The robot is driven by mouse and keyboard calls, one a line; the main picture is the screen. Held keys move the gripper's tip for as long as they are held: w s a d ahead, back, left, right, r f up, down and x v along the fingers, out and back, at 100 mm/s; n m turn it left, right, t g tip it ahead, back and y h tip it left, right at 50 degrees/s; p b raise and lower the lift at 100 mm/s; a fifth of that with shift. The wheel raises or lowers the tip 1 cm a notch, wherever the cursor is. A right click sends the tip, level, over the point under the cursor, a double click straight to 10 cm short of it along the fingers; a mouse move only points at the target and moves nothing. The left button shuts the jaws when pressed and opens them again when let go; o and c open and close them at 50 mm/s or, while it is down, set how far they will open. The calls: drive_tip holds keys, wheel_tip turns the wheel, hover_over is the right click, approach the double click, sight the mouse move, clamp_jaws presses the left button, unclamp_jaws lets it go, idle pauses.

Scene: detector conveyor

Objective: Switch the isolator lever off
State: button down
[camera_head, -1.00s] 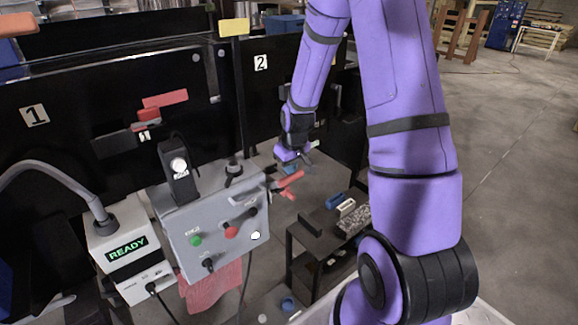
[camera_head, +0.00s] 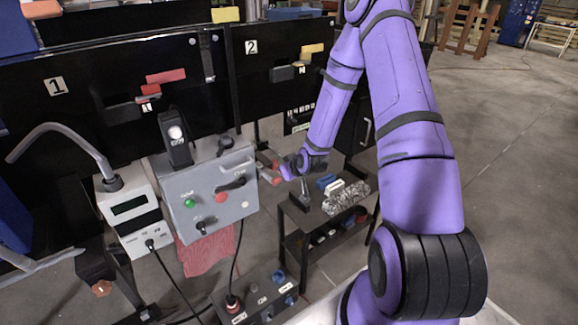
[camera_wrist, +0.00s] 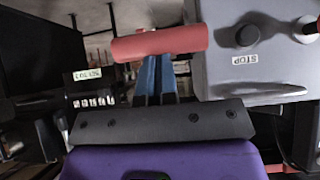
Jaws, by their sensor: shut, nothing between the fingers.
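The grey control box (camera_head: 205,190) stands left of centre in the head view. The red grip of a lever (camera_head: 271,179) shows at its right side. In the wrist view the red lever grip (camera_wrist: 160,44) lies crosswise over the ends of my gripper's blue fingers. My gripper (camera_wrist: 155,78) is shut with nothing between its fingers, its tips close to or touching the grip. In the head view my gripper (camera_head: 288,170) is small, just right of the lever. The lever's pivot is hard to make out.
The box carries a green button (camera_head: 190,203), a red button (camera_head: 222,196) and black knobs. The white display unit (camera_head: 132,212) at left has a dark screen. A socket box (camera_head: 258,300) lies below.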

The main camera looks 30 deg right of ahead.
wheel_tip(320, 180, down, 15)
drive_tip(key=w+t, duration=0.2)
drive_tip(key=t, duration=0.4)
drive_tip(key=shift+t, duration=0.3)
idle(0.4)
